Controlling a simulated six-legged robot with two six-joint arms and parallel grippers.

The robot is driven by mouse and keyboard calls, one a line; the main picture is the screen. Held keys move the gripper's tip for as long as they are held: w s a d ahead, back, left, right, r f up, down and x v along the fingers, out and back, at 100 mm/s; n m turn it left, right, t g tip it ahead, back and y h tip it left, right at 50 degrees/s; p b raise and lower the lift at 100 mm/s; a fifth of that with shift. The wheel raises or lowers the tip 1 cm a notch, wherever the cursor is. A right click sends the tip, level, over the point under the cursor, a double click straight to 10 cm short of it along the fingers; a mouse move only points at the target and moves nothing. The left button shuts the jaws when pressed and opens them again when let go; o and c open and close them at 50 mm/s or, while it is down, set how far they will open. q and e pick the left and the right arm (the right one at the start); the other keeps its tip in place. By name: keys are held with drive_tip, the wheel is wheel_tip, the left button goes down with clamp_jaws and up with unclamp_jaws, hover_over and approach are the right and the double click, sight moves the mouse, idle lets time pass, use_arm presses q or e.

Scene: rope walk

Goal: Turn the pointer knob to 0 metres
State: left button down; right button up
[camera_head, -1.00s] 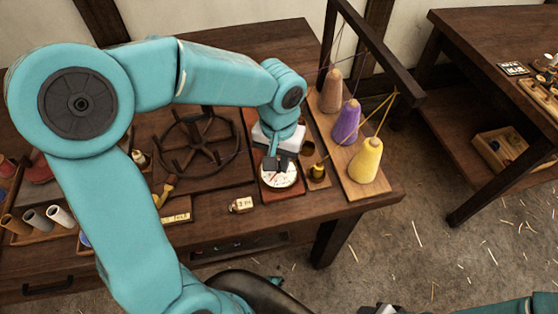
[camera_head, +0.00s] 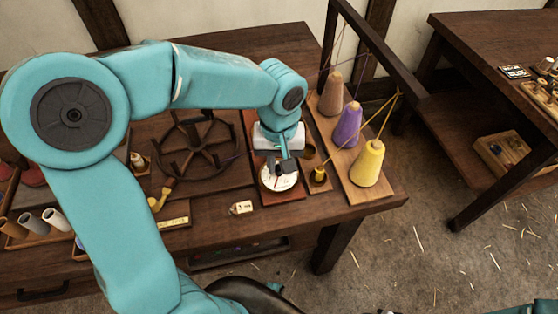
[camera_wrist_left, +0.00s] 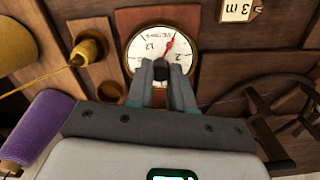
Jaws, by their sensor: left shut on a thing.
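The dial has a round white face (camera_head: 279,176) with dark markings and a red pointer, and is set on a reddish-brown board at the table's front. In the left wrist view the dial face (camera_wrist_left: 145,42) appears upside down. The red pointer (camera_wrist_left: 169,43) slants up and to the right there, above the mark 2. My left gripper (camera_wrist_left: 161,72) is shut on the dark pointer knob at the dial's centre, and the fingers hide most of the knob. In the head view my left gripper (camera_head: 283,160) reaches down onto the dial from behind. My right gripper is not seen.
A small card marked 3 m (camera_head: 242,208) lies left of the dial. Purple (camera_head: 347,127) and yellow (camera_head: 367,163) thread cones stand to the right, beside a small yellow spool (camera_head: 318,177). A dark spoked wheel (camera_head: 198,146) lies to the left.

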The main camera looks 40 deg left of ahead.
sight(279, 167)
use_arm(q)
drive_tip(key=c, duration=1)
unclamp_jaws()
wheel_tip(279, 167, up, 16)
drive_tip(key=p, duration=0.3)
drive_tip(key=shift+r, duration=0.25)
